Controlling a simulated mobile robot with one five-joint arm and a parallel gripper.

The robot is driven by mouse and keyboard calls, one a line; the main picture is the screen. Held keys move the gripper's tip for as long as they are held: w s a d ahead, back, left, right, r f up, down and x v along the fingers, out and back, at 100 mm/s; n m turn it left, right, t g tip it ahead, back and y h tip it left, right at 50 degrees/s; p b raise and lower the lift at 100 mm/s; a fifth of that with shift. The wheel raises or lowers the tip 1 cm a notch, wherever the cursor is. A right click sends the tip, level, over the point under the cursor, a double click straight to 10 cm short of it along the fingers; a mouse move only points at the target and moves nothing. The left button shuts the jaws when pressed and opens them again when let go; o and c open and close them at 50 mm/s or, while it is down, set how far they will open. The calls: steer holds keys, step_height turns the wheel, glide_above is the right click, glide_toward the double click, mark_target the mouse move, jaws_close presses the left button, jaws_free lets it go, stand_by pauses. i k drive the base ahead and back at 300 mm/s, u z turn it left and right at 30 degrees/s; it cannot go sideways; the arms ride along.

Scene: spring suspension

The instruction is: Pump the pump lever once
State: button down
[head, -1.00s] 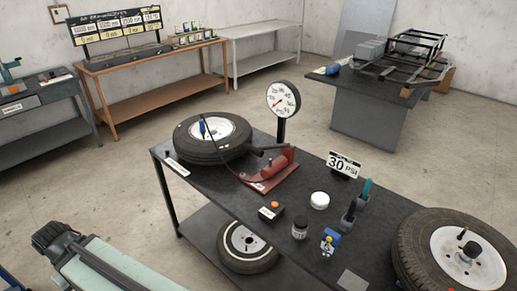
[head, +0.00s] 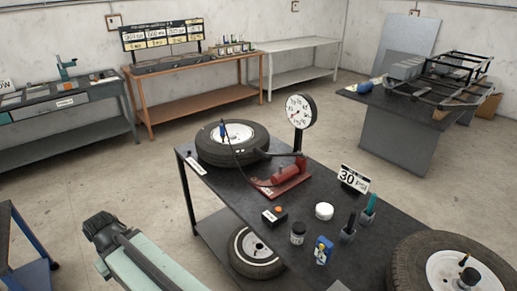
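The red pump (head: 284,179) stands on the dark table beside the tyre (head: 232,146) that lies flat. Its black pump lever (head: 277,154) extends to the left at the top of the pump, close to the tyre, and looks roughly level. A thin dark hose runs from the pump to the blue fitting (head: 222,130) on the wheel. The round gauge (head: 300,111) stands behind the pump; its reading is too small to tell. My gripper (head: 101,232) appears as the dark end of the pale green arm at lower left, away from the lever. Its fingers are unclear.
The table holds a 30 PSI sign (head: 353,179), a small black box (head: 274,216), a white lid (head: 324,211), a dark jar (head: 298,232) and a blue bottle (head: 323,250). A large tyre (head: 408,262) is at the near right. Open floor lies left of the table.

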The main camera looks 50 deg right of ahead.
mark_target(267, 157)
steer(key=z, duration=0.1)
steer(key=i, duration=0.95)
steer(key=u, duration=0.1)
